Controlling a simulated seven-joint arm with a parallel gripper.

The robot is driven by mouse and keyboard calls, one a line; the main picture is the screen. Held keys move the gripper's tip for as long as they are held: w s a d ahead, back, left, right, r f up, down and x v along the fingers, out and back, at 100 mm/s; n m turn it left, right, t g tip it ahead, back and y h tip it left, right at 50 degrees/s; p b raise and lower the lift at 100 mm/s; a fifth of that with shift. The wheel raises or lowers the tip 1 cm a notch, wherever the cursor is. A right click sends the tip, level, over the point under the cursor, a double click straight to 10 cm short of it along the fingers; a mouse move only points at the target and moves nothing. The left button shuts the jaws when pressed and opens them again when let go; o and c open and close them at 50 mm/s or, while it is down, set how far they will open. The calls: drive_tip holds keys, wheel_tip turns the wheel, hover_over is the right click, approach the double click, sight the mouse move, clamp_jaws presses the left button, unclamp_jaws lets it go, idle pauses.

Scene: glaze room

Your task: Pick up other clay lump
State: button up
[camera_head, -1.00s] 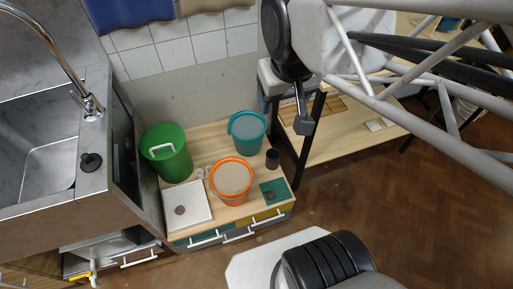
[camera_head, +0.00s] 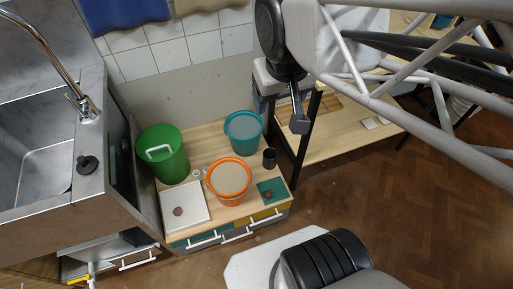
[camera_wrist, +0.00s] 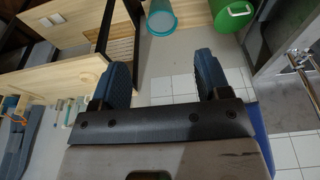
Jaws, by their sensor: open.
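One small brown clay lump (camera_head: 178,211) lies on a white board (camera_head: 196,219) at the front left of the low wooden cabinet top. Another brown clay lump (camera_head: 268,195) lies on a green mat (camera_head: 278,186) at the front right. My gripper (camera_head: 299,123) hangs well above and behind the mat, to the right of the teal bucket. In the wrist view its two blue-padded fingers (camera_wrist: 160,75) are apart with nothing between them. Neither lump shows in the wrist view.
An orange bucket (camera_head: 229,178) stands between the board and the mat. A teal bucket (camera_head: 243,132), a green bucket (camera_head: 162,154) and a dark cup (camera_head: 269,159) stand behind. A steel sink unit (camera_head: 45,165) is at left, a wooden table (camera_head: 335,145) at right.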

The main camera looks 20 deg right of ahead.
drive_tip(key=w+d+f+n+g+h, duration=0.1)
drive_tip(key=w+d+f+n+h, duration=0.35)
drive_tip(key=f, duration=0.75)
drive_tip(key=w+d+f+n+g+h, duration=0.1)
drive_tip(key=w+f+n+g+h, duration=0.1)
drive_tip(key=w+f+n+h, duration=0.65)
drive_tip(key=w+d+f+n+g+h, duration=0.1)
drive_tip(key=w+d+f+h, duration=0.3)
drive_tip(key=f, duration=1)
drive_tip(key=s+a+f+n+t+y, duration=0.2)
drive_tip(key=f+n+t, duration=0.4)
drive_tip(key=f, duration=0.8)
drive_tip(key=s+a+f+n+t+y, duration=0.2)
drive_tip(key=s+f+n+t+y, duration=0.3)
drive_tip(key=f, duration=0.9)
drive_tip(key=s+a+f+n+t+y, duration=0.3)
drive_tip(key=s+f+n+t, duration=0.3)
drive_tip(key=f, duration=0.8)
drive_tip(key=shift+a+f+n+t, duration=0.1)
drive_tip(key=shift+n+t, duration=0.3)
drive_tip(key=shift+t, duration=0.1)
drive_tip(key=shift+w, duration=0.15)
